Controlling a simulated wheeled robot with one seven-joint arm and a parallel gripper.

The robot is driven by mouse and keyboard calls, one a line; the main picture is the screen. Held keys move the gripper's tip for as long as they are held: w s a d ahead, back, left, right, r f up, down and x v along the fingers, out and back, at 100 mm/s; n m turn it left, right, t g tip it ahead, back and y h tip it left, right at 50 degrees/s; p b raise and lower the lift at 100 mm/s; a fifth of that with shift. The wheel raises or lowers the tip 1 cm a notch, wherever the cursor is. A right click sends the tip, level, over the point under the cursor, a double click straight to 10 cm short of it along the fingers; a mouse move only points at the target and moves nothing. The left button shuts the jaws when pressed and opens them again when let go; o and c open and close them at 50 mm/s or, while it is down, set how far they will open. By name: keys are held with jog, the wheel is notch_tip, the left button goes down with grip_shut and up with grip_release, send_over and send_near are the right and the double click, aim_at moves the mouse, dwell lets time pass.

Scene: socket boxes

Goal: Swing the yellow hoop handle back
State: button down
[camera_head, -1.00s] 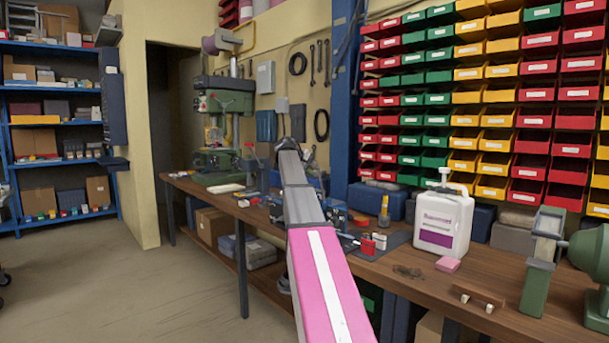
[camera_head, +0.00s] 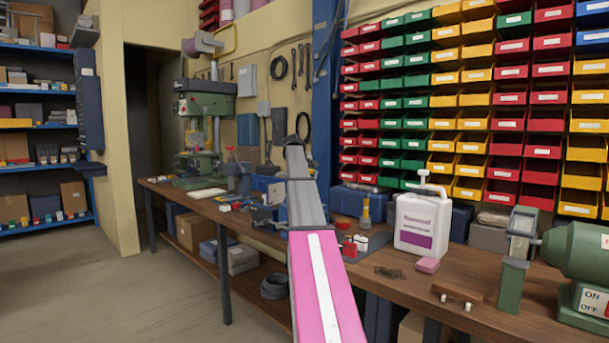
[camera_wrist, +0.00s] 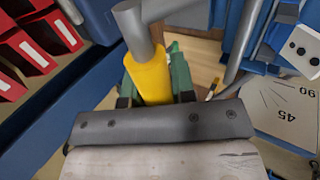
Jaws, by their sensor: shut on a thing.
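The yellow hoop handle (camera_wrist: 150,78) shows in the wrist view as a thick yellow sleeve with a grey metal rod (camera_wrist: 133,28) at its upper end. My gripper (camera_wrist: 156,90) is shut on the sleeve, with one dark green finger on each side of it. The lower end of the sleeve is hidden behind the grey edge of my gripper. In the head view my pink and grey arm reaches over the bench, and I cannot make out the handle or the fingers there.
The wooden bench (camera_head: 385,288) holds a white jug (camera_head: 422,222), a pink block (camera_head: 428,265) and a green grinder (camera_head: 575,255). Bins (camera_wrist: 45,40) are at left.

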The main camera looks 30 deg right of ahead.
jog(key=shift+d+f, duration=0.15)
jog(key=shift+f, duration=0.3)
jog(key=shift+s+f, duration=0.1)
jog(key=c, duration=0.9)
grip_release()
jog(key=shift+c, duration=0.2)
jog(key=v, duration=1.1)
